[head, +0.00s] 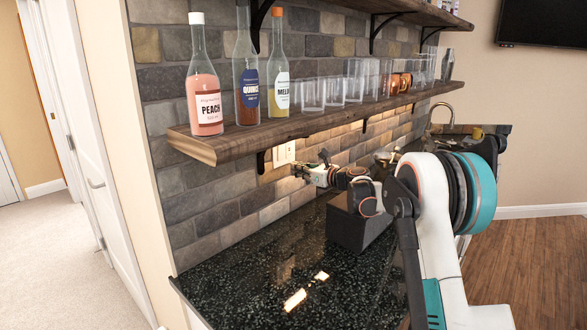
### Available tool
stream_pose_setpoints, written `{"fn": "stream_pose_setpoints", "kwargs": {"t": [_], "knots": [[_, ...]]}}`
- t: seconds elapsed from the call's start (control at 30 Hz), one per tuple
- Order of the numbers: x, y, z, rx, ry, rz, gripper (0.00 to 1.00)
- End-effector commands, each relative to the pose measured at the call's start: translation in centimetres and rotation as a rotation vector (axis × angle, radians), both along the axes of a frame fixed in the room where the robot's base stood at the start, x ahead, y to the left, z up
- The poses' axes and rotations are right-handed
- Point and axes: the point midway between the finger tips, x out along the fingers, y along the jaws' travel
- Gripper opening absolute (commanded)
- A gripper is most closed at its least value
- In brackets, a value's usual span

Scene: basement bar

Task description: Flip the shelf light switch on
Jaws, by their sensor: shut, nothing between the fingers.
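The light switch (283,153) is a pale plate on the stone-tile wall, just under the lower wooden shelf. Its lever is too small to tell its position. My gripper (303,172) is shut and empty, a little right of and below the switch plate, with its fingertips pointing left toward the wall. It appears apart from the plate, but the exact gap cannot be told. My arm reaches in from the right.
The lower shelf (255,140) holds a peach bottle (204,95), other bottles and several glasses (354,82) above my gripper. A shelf bracket is beside the switch. A dark box (358,222) stands below my arm. The black counter (270,270) is clear in front.

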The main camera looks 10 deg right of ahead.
Motion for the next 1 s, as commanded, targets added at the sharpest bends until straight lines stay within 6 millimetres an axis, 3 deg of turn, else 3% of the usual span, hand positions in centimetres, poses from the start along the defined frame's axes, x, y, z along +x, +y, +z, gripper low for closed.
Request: {"fn": "stream_pose_setpoints", "kwargs": {"t": [0.2,0.4,1.0], "knots": [[-4.0,-3.0,-0.2,0.001,0.000,-0.003,0.00],[-6.4,-4.8,-0.7,0.000,0.000,-0.002,0.00],[-7.6,-5.1,-0.6,-0.018,-0.003,0.003,0.00]]}}
